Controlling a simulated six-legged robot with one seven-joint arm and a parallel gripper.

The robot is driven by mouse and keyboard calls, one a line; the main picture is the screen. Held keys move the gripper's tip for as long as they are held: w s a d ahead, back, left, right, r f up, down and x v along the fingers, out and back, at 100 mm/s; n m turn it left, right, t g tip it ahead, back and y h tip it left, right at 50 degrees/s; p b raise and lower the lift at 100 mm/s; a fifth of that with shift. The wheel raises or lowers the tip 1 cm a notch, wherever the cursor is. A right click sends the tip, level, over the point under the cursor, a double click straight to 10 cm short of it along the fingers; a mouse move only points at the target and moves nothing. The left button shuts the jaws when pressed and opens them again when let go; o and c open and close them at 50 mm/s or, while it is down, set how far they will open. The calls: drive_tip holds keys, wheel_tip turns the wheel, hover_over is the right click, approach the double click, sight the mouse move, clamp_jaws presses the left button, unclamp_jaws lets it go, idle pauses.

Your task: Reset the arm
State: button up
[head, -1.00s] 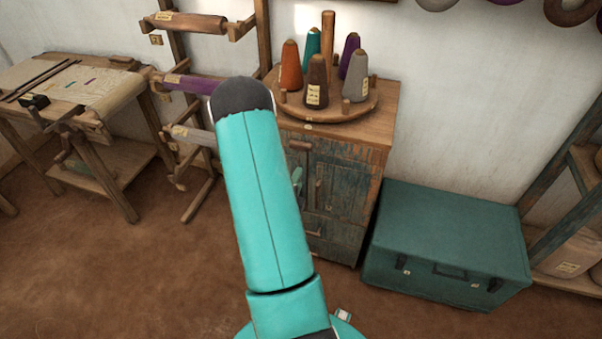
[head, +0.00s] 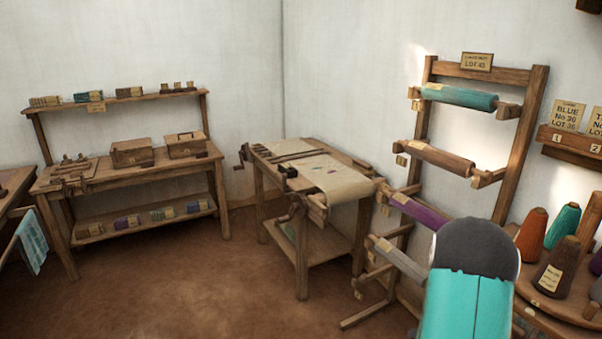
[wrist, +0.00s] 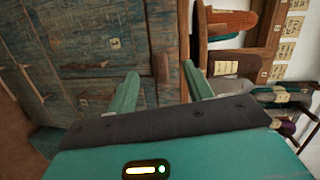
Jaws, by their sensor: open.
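My gripper (wrist: 165,88) shows in the wrist view, its two pale green fingers spread apart with nothing between them. It is in front of the worn blue-green wooden cabinet (wrist: 85,40), close to its top edge. The wrist picture is turned on its side. In the head view my teal arm with a dark rounded joint rises at the lower right, and my gripper is hidden there.
Cone spools stand on a round wooden tray (head: 560,322) at the right, including an orange cone (head: 531,236). A roller rack (head: 533,110) stands behind my arm. A table with cloth (head: 345,186) and a shelved bench (head: 215,152) stand farther left. The brown floor (head: 200,280) between is clear.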

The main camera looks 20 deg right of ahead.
drive_tip(key=w+a+r+n+t+y, duration=0.4)
drive_tip(key=w+a+r+n+y, duration=0.3)
drive_tip(key=w+a, duration=0.4)
drive_tip(key=w+a+r+n+y, duration=0.1)
drive_tip(key=a+r+n+y, duration=0.1)
drive_tip(key=a+r+n, duration=0.4)
drive_tip(key=w+a+r+n+y, duration=0.1)
drive_tip(key=a+r+n+y, duration=0.15)
drive_tip(key=a, duration=0.55)
drive_tip(key=s+a+r+n+g+y, duration=0.1)
drive_tip(key=s+a+r+n, duration=0.3)
drive_tip(key=s+a+n, duration=0.4)
drive_tip(key=s+a+r+n+g+y, duration=0.2)
drive_tip(key=s+a+r+n, duration=0.3)
drive_tip(key=s+a+n, duration=0.2)
drive_tip(key=s+a, duration=0.2)
drive_tip(key=shift+s+n+g+y, duration=0.3)
drive_tip(key=shift+s+n+y, duration=0.05)
drive_tip(key=shift+s, duration=0.05)
drive_tip(key=shift+c, duration=0.4)
drive_tip(key=shift+c, duration=1.2)
